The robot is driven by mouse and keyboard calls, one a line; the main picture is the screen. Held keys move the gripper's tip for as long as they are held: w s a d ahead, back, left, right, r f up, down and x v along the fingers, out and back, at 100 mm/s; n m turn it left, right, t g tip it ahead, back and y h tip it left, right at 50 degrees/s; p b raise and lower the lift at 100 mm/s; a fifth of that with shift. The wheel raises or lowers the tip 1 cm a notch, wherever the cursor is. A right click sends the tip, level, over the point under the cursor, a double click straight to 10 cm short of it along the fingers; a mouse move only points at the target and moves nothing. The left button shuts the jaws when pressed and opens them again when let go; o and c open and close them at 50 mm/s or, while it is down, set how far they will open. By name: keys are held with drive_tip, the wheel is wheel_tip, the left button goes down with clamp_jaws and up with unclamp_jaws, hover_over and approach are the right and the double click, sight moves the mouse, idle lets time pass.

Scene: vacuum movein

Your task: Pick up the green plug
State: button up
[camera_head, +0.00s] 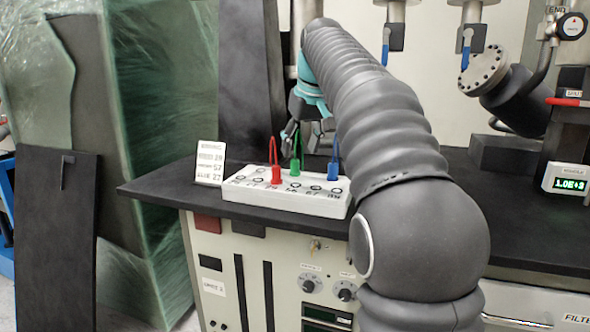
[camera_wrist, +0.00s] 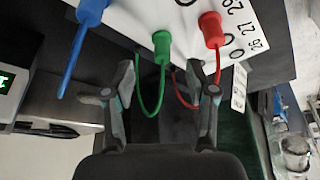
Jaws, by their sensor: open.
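The green plug (camera_head: 295,165) stands in the white socket board (camera_head: 330,208), between the red plug (camera_head: 276,174) and the blue plug (camera_head: 333,170). In the wrist view the green plug (camera_wrist: 162,43) shows its body at the board and its green cord looping down. My gripper (camera_wrist: 166,75) is open, with one finger on each side of the green cord and the plug a little beyond the fingertips. The red cord also lies between the fingers. In the head view my gripper (camera_head: 304,132) is just above the plugs, partly hidden by my arm.
A white card with printed numbers (camera_head: 209,163) stands left of the board on the black bench top (camera_head: 160,190). A metal flange (camera_head: 484,72) and a green-lit gauge (camera_head: 569,180) are at the right. Plastic-wrapped panels (camera_head: 170,110) stand at the left.

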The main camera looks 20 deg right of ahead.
sight(296, 160)
drive_tip(key=shift+x, duration=2.65)
drive_tip(key=shift+a, duration=0.15)
clamp_jaws()
